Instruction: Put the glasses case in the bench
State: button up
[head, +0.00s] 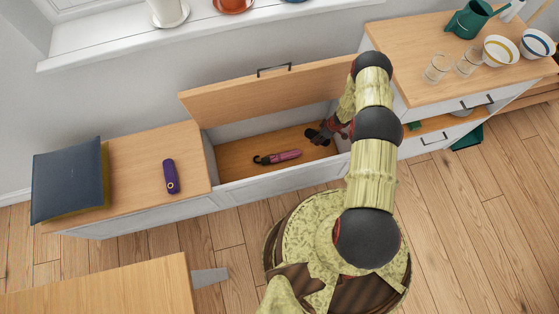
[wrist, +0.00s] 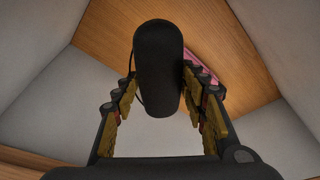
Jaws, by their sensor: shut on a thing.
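The glasses case, a dark rounded capsule, shows in the wrist view (wrist: 158,65) between the fingers of my gripper (wrist: 160,98). My gripper is shut on it. In the head view my gripper (head: 328,133) reaches down into the right part of the open bench (head: 245,192), and the case (head: 316,136) shows as a small dark shape over the compartment floor. Whether the case touches the floor I cannot tell. The bench lid (head: 265,88) stands raised at the back.
A pink folded umbrella (head: 280,157) lies inside the bench, left of my gripper. A cabinet (head: 420,35) with glasses and bowls stands at right.

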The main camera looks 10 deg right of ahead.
jog(key=b, duration=0.8)
send_over(312, 152)
notch_tip(312, 152, down, 10)
jog(key=r, duration=0.1)
jog(key=shift+s+d+f+b, duration=0.1)
jog(key=shift+f+b, duration=0.65)
jog(key=shift+f, duration=1)
jog(key=shift+s+d+f+b, duration=0.1)
jog(key=shift+f+b, duration=0.6)
jog(key=shift+f, duration=1.1)
jog(key=shift+s+d+f+b, duration=0.1)
jog(key=shift+f+b, duration=0.65)
jog(key=shift+f, duration=1)
jog(key=shift+f, duration=0.2)
jog(key=o, duration=1.3)
jog(key=shift+r, duration=0.15)
jog(key=p+v, duration=0.4)
jog(key=v, duration=0.8)
jog(key=shift+a+p, duration=0.1)
jog(key=shift+p, duration=0.25)
jog(key=shift+w, duration=0.1)
